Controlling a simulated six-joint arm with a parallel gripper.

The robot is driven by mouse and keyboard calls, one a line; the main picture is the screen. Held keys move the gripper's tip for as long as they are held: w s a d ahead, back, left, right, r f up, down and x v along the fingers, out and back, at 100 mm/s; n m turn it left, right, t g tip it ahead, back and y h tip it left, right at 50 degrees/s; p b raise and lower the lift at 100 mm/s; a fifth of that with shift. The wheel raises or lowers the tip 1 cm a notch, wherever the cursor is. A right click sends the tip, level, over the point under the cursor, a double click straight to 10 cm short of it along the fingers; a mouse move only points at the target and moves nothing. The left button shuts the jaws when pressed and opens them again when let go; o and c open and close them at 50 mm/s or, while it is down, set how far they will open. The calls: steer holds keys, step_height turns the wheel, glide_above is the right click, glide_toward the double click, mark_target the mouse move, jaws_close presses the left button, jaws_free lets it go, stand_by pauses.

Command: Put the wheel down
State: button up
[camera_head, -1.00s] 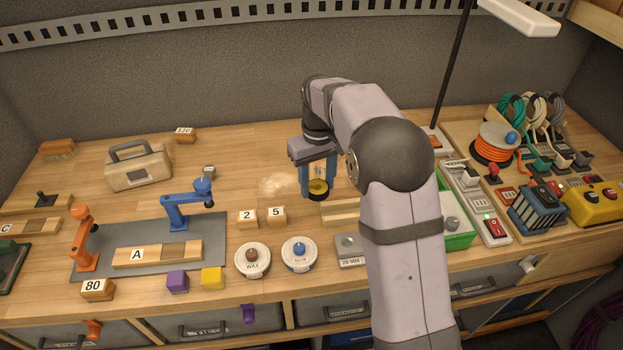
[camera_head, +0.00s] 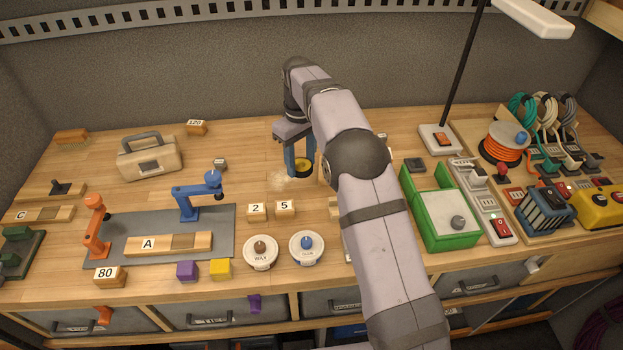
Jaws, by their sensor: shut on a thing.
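The wheel (camera_head: 304,165) is a small round piece with a yellow face and a dark rim. My gripper (camera_head: 300,169) points down and is shut on it, with blue fingers beside it. The wheel is at or just above the wooden bench, by the right side of a pale dust patch (camera_head: 285,180). I cannot tell whether it touches the wood. My arm hides the bench to the right of it.
Blocks marked 2 (camera_head: 257,212) and 5 (camera_head: 285,207) and the wax tin (camera_head: 260,251) stand nearer the front. A blue clamp (camera_head: 198,198) is to the left. A green box (camera_head: 440,215) stands right of my arm.

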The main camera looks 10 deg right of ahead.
mark_target(302, 193)
steer(key=shift+f+p, duration=1.4)
steer(key=shift+f, duration=3)
steer(key=shift+f, duration=0.2)
steer(key=o, duration=0.8)
steer(key=shift+r, duration=0.1)
step_height(302, 193, up, 12)
steer(key=b, duration=0.2)
steer(key=shift+b, duration=0.4)
steer(key=shift+s+d+r, duration=0.1)
steer(key=shift+r, duration=0.05)
